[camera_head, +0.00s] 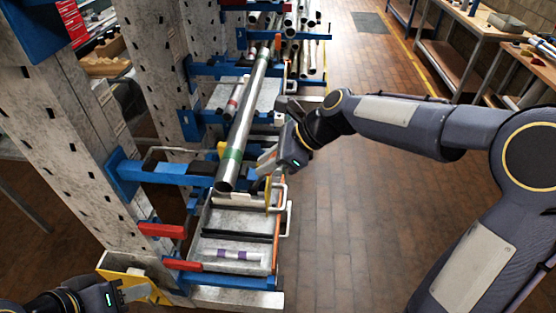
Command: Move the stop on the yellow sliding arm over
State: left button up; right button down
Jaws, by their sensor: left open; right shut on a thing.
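A yellow upright piece (268,191) of what looks like the yellow sliding arm stands at the right edge of the rack, just below my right gripper. My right gripper (264,164) is shut on a small part there, apparently the stop, mostly hidden by the fingers. A long grey metal tube (246,118) with a green band lies along the blue rack arms, close to the left of that gripper. My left gripper (128,291) is open at the lower left, next to a yellow bracket (150,283) on the rack's foot; I cannot tell whether they touch.
A grey tray (215,243) with a short purple-banded tube (240,254) lies below. Blue rack arms (160,172) and red-tipped arms (162,230) jut out from the perforated posts (75,150). Several tubes lie at the back. Brick floor (345,210) is clear to the right; workbenches (485,40) stand beyond.

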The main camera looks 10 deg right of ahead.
jog(key=a, duration=0.1)
jog(key=h, duration=0.1)
jog(key=a+h, duration=0.1)
jog(key=shift+w+a+r+g, duration=0.3)
jog(key=shift+w+r, duration=0.05)
jog(key=shift+r, duration=0.05)
jog(key=shift+w+a+f+g+h, duration=0.1)
jog(key=shift+w+a+g+h, duration=0.1)
jog(key=shift+a+h, duration=0.5)
jog(key=shift+w+a+g+h, duration=0.15)
jog(key=shift+a+h, duration=0.25)
jog(key=shift+h, duration=0.6)
jog(key=c, duration=1.2)
grip_release()
jog(key=shift+a, duration=0.1)
jog(key=shift+c, duration=0.2)
notch_tip(320, 180, up, 7)
send_over(256, 181)
jog(key=shift+r+b, duration=0.2)
jog(key=shift+b, duration=0.25)
